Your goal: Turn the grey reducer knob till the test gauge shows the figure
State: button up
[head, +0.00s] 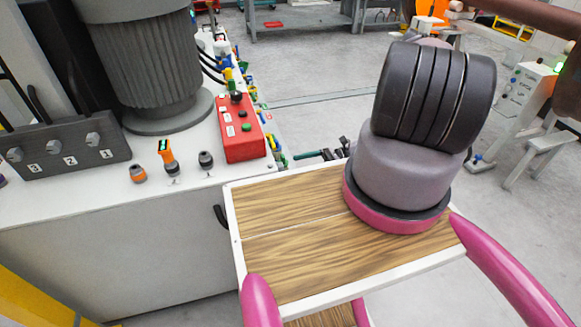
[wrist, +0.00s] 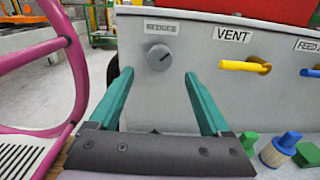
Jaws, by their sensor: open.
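The grey reducer knob (wrist: 160,57) is on the front of a light grey panel in the wrist view, under a small label whose lettering is only partly readable. A pale mark shows on its face. My gripper (wrist: 158,74) is open, with its two teal fingers pointing at the panel on either side of and a little below the knob. The fingers look apart from the knob, and nothing is between them. In the head view my arm hides most of the gripper, and the knob cannot be made out. I see no test gauge face or figure in either view.
Right of the knob is a yellow lever (wrist: 245,67) under a VENT label. Green and blue fittings (wrist: 280,148) stand low at the right. In the head view a red button box (head: 241,128) and a grey valve block (head: 65,150) sit on the bench top (head: 110,195).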

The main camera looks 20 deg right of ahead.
jog(key=shift+d, duration=1.4)
jog(key=shift+r, duration=0.1)
jog(key=w+d+r+n+g+h, duration=0.1)
jog(key=w+r+n+g+h, duration=0.15)
jog(key=r, duration=0.75)
jog(key=w+d+r+n+g+h, duration=0.1)
jog(key=w+d+r+n+h, duration=0.2)
jog(key=r, duration=0.6)
jog(key=a+r+n+h, duration=0.35)
jog(key=r+h, duration=0.25)
jog(key=r, duration=1.1)
jog(key=s+a+r+n+t+h, duration=0.2)
jog(key=s+r+t, duration=0.3)
jog(key=s+r, duration=0.5)
jog(key=s+a+r+n+t+h, duration=0.2)
jog(key=s+r+t, duration=0.3)
jog(key=s+r, duration=0.4)
notch_tip(320, 180, up, 5)
jog(key=shift+s+a+r+n, duration=0.1)
jog(key=shift+s+a+n, duration=0.3)
jog(key=shift+a+n, duration=0.25)
